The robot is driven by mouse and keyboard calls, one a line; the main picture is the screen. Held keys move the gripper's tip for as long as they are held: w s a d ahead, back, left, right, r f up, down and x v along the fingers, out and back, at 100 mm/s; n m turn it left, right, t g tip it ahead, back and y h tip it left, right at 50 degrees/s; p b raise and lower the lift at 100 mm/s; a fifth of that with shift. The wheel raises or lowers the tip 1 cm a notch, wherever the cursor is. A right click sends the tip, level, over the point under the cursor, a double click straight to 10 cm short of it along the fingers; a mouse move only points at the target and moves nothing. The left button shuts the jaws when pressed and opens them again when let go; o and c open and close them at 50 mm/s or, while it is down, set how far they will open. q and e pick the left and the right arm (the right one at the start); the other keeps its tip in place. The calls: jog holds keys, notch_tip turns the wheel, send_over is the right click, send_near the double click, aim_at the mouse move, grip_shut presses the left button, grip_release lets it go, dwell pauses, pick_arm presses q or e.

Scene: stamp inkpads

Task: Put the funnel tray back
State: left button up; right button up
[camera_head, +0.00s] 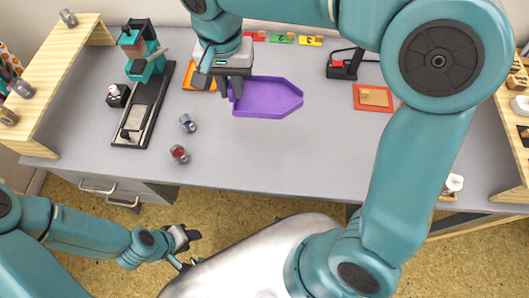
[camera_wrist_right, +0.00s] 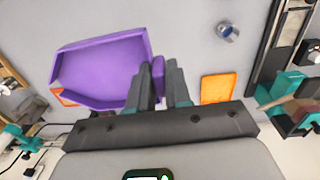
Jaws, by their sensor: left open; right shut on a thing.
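The purple funnel tray (camera_head: 268,98) is over the middle of the grey desk, with its pointed end to the right in the head view. My right gripper (camera_head: 232,88) is shut on its left end. The right wrist view shows the fingers (camera_wrist_right: 163,90) closed around a tab at the end of the tray (camera_wrist_right: 103,70). Whether the tray touches the desk is hard to tell. My left gripper (camera_head: 186,250) is open and empty, low in front of the desk.
Two small jars, one blue-grey (camera_head: 187,123) and one red (camera_head: 179,153), stand left of the tray. An orange mat (camera_head: 197,77) lies partly behind my right gripper. A black and teal press (camera_head: 145,105) stands at left. A red-orange square (camera_head: 373,97) lies right. The front middle desk is clear.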

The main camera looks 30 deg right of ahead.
jog(key=shift+a+f, duration=0.1)
jog(key=shift+f, duration=0.4)
jog(key=b, duration=0.2)
send_over(239, 144)
jog(key=f, duration=1.4)
jog(key=shift+a, duration=0.2)
notch_tip(239, 144, down, 5)
jog(key=shift+w, duration=0.1)
pick_arm(q)
jog(key=f, duration=0.3)
jog(key=shift+w+a, duration=0.1)
jog(key=shift+a, duration=0.1)
pick_arm(e)
jog(key=shift+d, duration=0.15)
jog(key=shift+f, duration=0.1)
jog(key=o, duration=0.8)
pick_arm(q)
jog(key=shift+f, duration=0.15)
